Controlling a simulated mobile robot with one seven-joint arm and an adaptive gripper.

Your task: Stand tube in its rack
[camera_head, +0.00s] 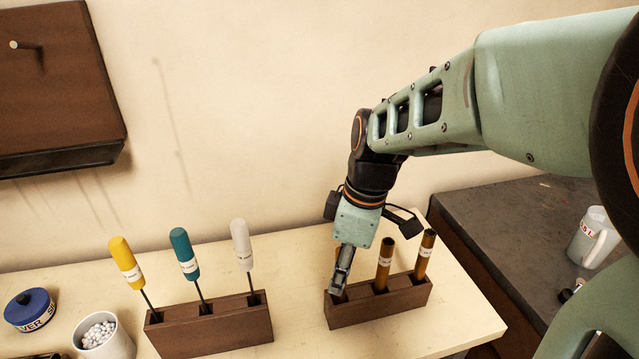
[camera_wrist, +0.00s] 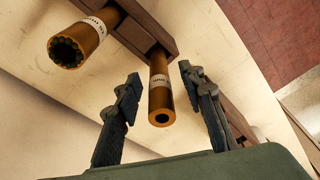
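A dark wooden rack (camera_head: 380,306) stands on the pale bench and holds brass-coloured tubes with white labels. The middle tube (camera_head: 384,262) and the right tube (camera_head: 426,252) stand upright in their slots. The left tube (camera_head: 338,258) is mostly hidden behind my gripper (camera_head: 341,279), which points down at the left slot. In the wrist view, a narrow-holed tube (camera_wrist: 161,92) stands in the rack between the fingers of my gripper (camera_wrist: 157,80), with gaps visible beside it. My gripper is open. A wider-mouthed tube (camera_wrist: 78,45) stands to its left.
A second wooden rack (camera_head: 210,327) holds yellow, teal and white-handled tools to the left. A dark counter with a white mug (camera_head: 593,237) is at right.

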